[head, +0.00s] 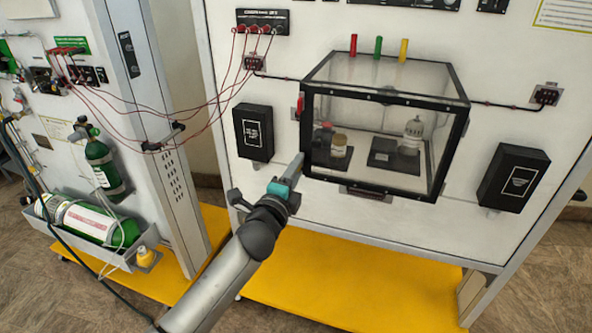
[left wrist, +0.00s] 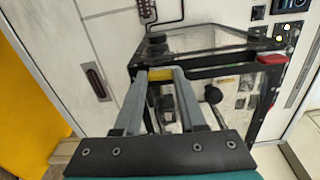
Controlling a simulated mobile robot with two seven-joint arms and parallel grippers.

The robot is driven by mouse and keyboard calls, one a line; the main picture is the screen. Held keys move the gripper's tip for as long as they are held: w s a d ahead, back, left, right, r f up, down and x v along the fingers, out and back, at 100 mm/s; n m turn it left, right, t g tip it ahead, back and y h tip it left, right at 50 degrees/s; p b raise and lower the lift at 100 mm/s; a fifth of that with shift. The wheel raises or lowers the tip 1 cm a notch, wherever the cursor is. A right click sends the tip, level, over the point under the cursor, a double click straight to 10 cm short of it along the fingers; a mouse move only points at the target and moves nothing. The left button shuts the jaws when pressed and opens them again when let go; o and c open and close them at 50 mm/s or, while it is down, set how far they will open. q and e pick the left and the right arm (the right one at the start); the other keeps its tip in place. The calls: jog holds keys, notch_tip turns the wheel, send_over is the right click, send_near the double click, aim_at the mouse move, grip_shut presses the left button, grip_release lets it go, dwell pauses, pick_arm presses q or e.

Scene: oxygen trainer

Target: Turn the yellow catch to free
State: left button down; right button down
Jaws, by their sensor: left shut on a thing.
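The yellow catch (left wrist: 160,74) shows in the left wrist view on the black frame of a clear box. My left gripper (left wrist: 160,75) is shut on it, one grey finger on each side. In the head view my left gripper (head: 298,160) reaches the lower left front edge of the clear box (head: 385,192). The catch is hidden behind the fingers there. My right gripper is in neither view.
A red part (head: 300,103) sits higher on the box's left edge and also shows in the left wrist view (left wrist: 272,58). Jars stand inside the box. A black wall box (head: 254,133) is to the left. Red cables (head: 215,101) hang further left.

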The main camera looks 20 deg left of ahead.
pick_arm(q)
jog(key=shift+n, duration=0.5)
jog(key=shift+c, duration=2.4)
grip_release()
jog(key=shift+s, duration=0.1)
jog(key=s, duration=1.5)
jog(key=shift+a+b, duration=0.3)
jog(key=shift+b, duration=0.05)
